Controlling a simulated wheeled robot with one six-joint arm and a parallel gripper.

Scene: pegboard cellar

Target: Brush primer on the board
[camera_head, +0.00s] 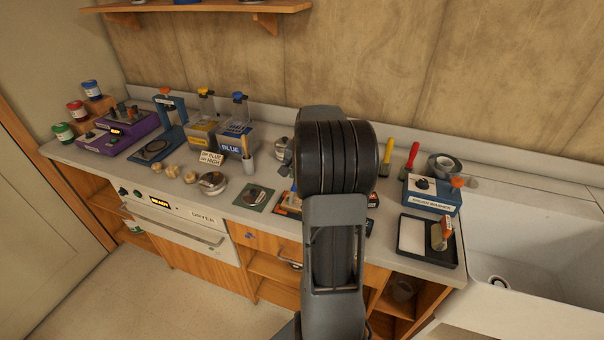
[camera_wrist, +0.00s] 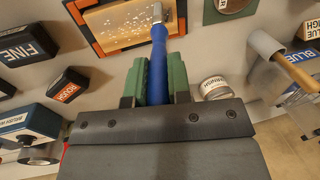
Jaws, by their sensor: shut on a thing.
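The board (camera_wrist: 125,30) shows in the wrist view at the top, light brown with pale specks, in an orange and black frame. Part of that frame shows in the head view (camera_head: 290,204) beside my arm. My gripper (camera_wrist: 160,82), with green fingers, is shut on the blue handle of a brush (camera_wrist: 157,55). The brush's metal end reaches over the board near its right side. In the head view my arm hides the gripper and brush.
A labelled tin (camera_wrist: 215,88) stands right of my fingers. Dark blocks marked FINE (camera_wrist: 25,42) and ROUGH (camera_wrist: 69,85) lie left. A brush washer (camera_head: 432,194), black tray (camera_head: 427,240) and sink (camera_head: 530,240) are at the right; a dryer (camera_head: 185,228) is below the counter.

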